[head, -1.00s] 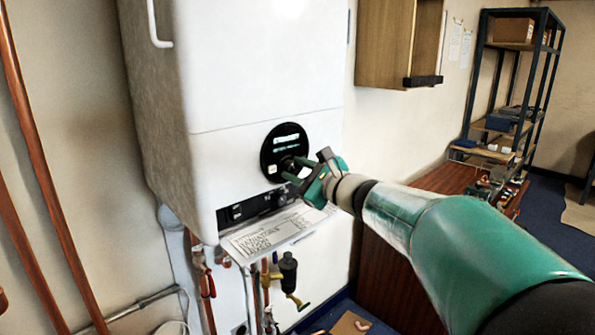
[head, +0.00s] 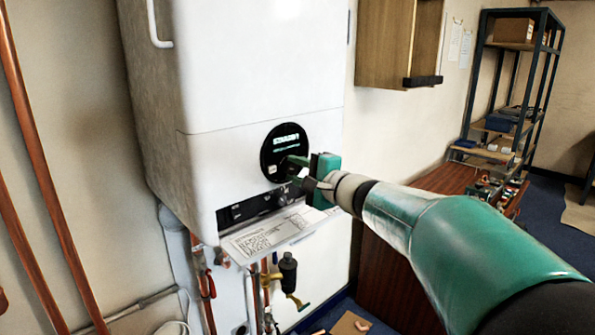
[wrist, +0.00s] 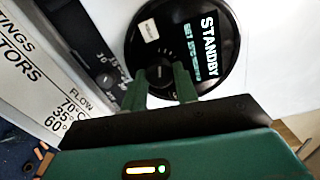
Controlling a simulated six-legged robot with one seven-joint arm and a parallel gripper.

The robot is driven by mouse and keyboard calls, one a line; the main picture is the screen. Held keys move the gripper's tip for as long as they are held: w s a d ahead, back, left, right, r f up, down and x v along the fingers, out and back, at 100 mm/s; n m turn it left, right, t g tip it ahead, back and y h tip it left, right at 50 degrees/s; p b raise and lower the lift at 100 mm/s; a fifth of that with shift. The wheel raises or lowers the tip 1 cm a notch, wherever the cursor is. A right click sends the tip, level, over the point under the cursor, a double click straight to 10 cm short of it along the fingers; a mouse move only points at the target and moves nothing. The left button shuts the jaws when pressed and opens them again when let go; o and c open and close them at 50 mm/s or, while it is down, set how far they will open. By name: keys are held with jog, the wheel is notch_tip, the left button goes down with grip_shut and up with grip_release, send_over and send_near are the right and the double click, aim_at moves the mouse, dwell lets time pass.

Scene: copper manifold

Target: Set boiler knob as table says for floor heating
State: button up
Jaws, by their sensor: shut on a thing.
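The boiler (head: 260,70) is a white wall-mounted box. Its round black display (head: 284,142) reads STANDBY in the wrist view (wrist: 208,50), with a smaller set line too blurred to read. The dark knob (wrist: 160,74) is on the lower part of this dial, between the two green fingers of my gripper (wrist: 160,86). In the head view my gripper (head: 294,170) reaches the dial from the right, shut on the knob and largely hiding it. The white settings table (head: 265,238) is under the front panel; the wrist view shows a FLOW column with 70, 35 and 60 degrees.
A black control strip (head: 250,206) runs along the boiler's lower edge. Copper pipes (head: 35,150) stand at left, and valves (head: 288,275) hang below. A wooden wall cabinet (head: 390,45), brown bench (head: 400,265) and metal shelf rack (head: 510,80) are to the right.

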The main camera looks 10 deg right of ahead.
dwell(0.3)
jog(key=o, duration=0.7)
jog(key=shift+s, duration=0.1)
jog(key=v, duration=1.3)
jog(key=shift+s+d, duration=0.2)
jog(key=shift+s, duration=0.05)
